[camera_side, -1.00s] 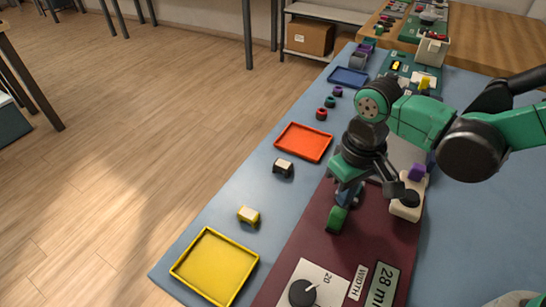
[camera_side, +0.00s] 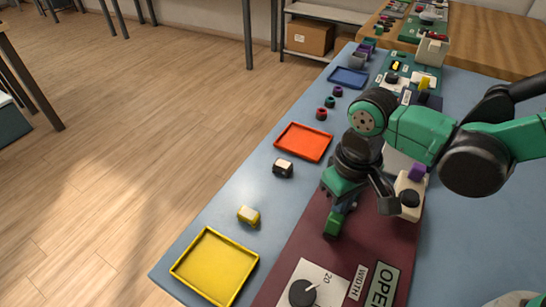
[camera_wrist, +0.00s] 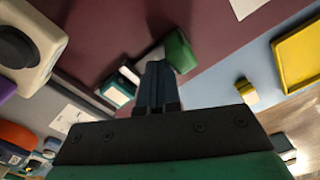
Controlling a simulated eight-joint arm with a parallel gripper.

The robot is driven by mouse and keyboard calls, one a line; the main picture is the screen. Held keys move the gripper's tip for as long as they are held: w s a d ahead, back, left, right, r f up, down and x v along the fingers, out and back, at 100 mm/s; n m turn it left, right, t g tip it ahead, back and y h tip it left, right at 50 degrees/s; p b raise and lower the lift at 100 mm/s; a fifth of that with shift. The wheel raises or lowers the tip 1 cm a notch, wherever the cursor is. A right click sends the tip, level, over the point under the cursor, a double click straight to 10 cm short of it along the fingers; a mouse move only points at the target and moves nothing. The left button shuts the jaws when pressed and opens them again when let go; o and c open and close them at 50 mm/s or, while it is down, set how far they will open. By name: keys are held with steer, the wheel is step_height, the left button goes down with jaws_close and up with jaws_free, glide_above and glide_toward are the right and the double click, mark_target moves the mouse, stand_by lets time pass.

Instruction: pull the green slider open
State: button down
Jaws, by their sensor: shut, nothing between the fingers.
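The green slider (camera_side: 333,222) shows as a small green block on the dark red board, just below my gripper in the side view. In the wrist view the green slider (camera_wrist: 181,50) lies just beyond and to the right of my fingertips. My gripper (camera_side: 345,201) is shut and empty, pointing down close to the slider; its dark fingers (camera_wrist: 156,85) are together in the wrist view. I cannot tell whether they touch the slider.
The dark red board (camera_side: 300,236) also carries a dial (camera_side: 303,292) and a cream block with a black knob (camera_side: 408,198). A yellow tray (camera_side: 215,266), orange tray (camera_side: 304,142) and small yellow block (camera_side: 248,215) stand to the left on the blue table.

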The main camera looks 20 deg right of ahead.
steer(key=shift+s+a, duration=0.25)
steer(key=shift+w+d, duration=0.15)
steer(key=shift+w+d, duration=0.3)
steer(key=shift+r, duration=0.2)
step_height(320, 180, up, 11)
steer(key=shift+f, duration=0.2)
stand_by(0.5)
